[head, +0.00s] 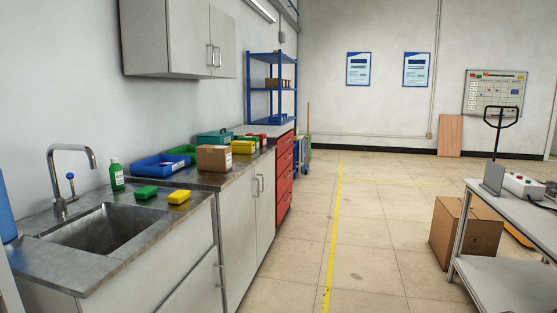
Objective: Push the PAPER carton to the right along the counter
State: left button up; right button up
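A small brown carton (214,158) stands upright on the grey counter (222,179), close to its front edge. It has a pale label on one face, and the print is too small to read. A blue tray (161,167) is to its left, and a yellow box (243,147) is just beyond it to the right. Neither of my grippers is in view.
A sink (105,228) and faucet (70,175) are at the near left. The aisle floor (290,265) is clear. A bench (515,225) and large box (466,232) stand right.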

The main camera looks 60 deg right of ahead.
aim_at(217, 158)
jog(key=z, duration=2)
jog(key=k, duration=0.8)
jog(key=z, duration=2.1)
jog(key=i, duration=0.2)
jog(key=u, duration=1.35)
jog(key=i, duration=2.75)
jog(key=u, duration=1.35)
jog(key=i, duration=1.65)
jog(key=u, duration=1.45)
